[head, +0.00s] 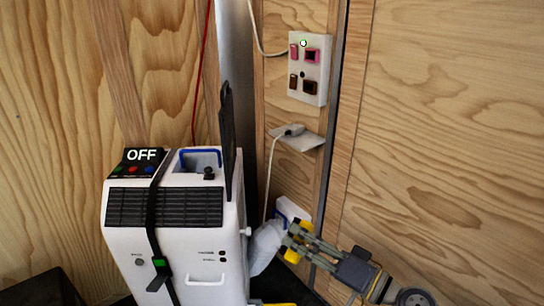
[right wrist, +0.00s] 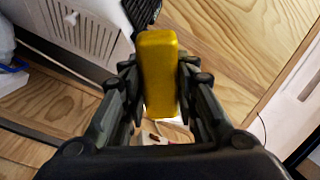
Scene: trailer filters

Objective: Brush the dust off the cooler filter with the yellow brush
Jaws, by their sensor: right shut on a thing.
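My right gripper (head: 297,242) is at the lower middle of the head view, just right of the cooler. It is shut on the yellow brush, which shows as a yellow block (right wrist: 158,75) upright between the fingers in the right wrist view. The bristles cannot be made out. The white cooler (head: 178,245) stands at the left with an "OFF" display (head: 141,155). A thin black panel (head: 227,140), seemingly the cooler filter, stands edge-on and upright at the cooler's top right. Its dusty face cannot be seen. My left gripper is out of view.
A white bag-like thing (head: 265,248) sits between the cooler and my right gripper. Cables hang along the wall. A wooden wall (head: 450,130) fills the right side.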

